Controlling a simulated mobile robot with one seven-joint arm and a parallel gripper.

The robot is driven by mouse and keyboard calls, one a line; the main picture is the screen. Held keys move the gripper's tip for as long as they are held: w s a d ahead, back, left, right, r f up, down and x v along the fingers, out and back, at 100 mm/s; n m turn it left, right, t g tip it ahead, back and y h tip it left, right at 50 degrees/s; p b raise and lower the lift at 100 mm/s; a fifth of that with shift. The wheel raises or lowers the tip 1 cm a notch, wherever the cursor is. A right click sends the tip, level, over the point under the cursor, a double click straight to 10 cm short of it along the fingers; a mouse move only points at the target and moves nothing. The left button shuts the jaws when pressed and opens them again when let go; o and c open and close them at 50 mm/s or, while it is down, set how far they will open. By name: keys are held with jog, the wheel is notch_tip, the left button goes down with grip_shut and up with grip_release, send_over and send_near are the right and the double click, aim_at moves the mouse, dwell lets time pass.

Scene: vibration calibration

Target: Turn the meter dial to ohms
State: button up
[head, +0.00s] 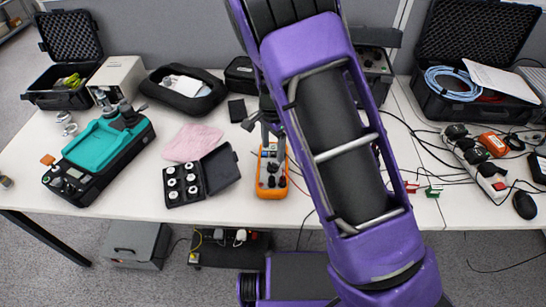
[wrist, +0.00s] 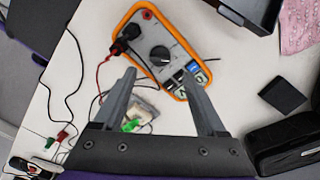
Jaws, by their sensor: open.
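The orange-rimmed meter (head: 272,172) lies on the white table in the middle of the head view. In the wrist view the meter (wrist: 178,42) shows a grey face with a round black dial (wrist: 160,55) near its middle. The markings around the dial are too small to read. Black plugs (wrist: 127,36) sit in the meter's end, with a red and a black lead. My gripper (wrist: 160,75) is open, its two fingers spread on either side of the dial in the picture. I cannot tell whether they touch anything. In the head view my arm hides part of the meter's surroundings.
A black case of white round pieces (head: 183,182) stands left of the meter, beside a pink cloth (head: 193,143). A teal-topped device (head: 100,150) is further left. A power strip (head: 478,160) and loose cables lie on the right. A small black block (head: 237,110) lies behind.

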aim_at(272, 164)
notch_tip(272, 164, up, 11)
jog(key=shift+f, duration=0.15)
dwell(0.4)
notch_tip(272, 164, down, 17)
jog(key=n+b, duration=0.4)
jog(key=n, duration=0.5)
jog(key=n+b, duration=0.4)
jog(key=n, duration=0.5)
jog(key=shift+a+f, duration=0.15)
jog(key=shift+f, duration=0.05)
jog(key=shift+w, duration=0.1)
grip_shut()
